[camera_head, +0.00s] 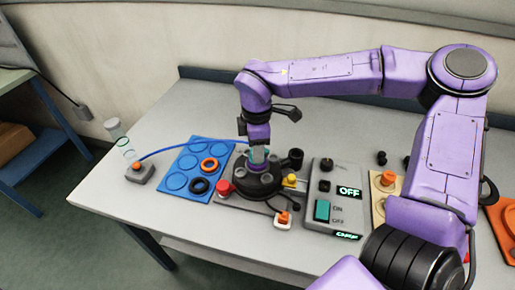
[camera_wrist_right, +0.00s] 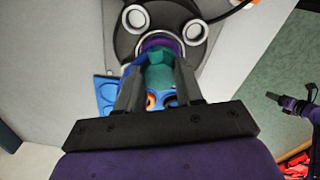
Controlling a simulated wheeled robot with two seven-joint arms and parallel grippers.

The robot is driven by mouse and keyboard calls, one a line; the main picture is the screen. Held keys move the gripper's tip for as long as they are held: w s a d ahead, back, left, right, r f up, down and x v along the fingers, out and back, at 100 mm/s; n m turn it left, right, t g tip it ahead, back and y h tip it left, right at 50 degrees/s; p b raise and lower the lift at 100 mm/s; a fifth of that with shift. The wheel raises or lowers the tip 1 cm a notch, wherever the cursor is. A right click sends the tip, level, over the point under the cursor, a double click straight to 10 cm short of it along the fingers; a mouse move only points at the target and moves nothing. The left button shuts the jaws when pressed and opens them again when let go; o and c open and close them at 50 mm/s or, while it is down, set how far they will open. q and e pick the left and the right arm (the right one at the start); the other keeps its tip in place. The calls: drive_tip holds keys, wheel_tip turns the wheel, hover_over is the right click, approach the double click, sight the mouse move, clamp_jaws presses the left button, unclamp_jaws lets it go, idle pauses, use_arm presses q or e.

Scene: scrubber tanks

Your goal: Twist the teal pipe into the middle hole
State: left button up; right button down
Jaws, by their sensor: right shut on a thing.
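The teal pipe (camera_wrist_right: 160,76) stands between the fingers of my right gripper (camera_wrist_right: 158,88), which is shut on it. In the wrist view the pipe's far end is at a purple-lined hole (camera_wrist_right: 161,42) between two pale-rimmed holes. I cannot tell how deep the pipe sits. A small black and purple gripper part, seemingly my left gripper (camera_wrist_right: 290,103), shows at the right of the wrist view; its jaws are unclear.
A blue mat (camera_head: 178,157) with an orange ring (camera_head: 209,164) and a black ring (camera_head: 199,186) lies left of the base. A grey control box (camera_head: 325,190) reading OFF stands right.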

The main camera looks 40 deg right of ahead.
drive_tip(key=shift+m+b, duration=0.8)
drive_tip(key=shift+b, duration=0.2)
drive_tip(key=shift+f+m+b, duration=0.1)
drive_tip(key=shift+m+b, duration=0.3)
drive_tip(key=shift+b, duration=0.25)
drive_tip(key=shift+m+b, duration=0.4)
drive_tip(key=shift+m+b, duration=0.4)
drive_tip(key=shift+b, duration=0.4)
drive_tip(key=shift+m+b, duration=0.4)
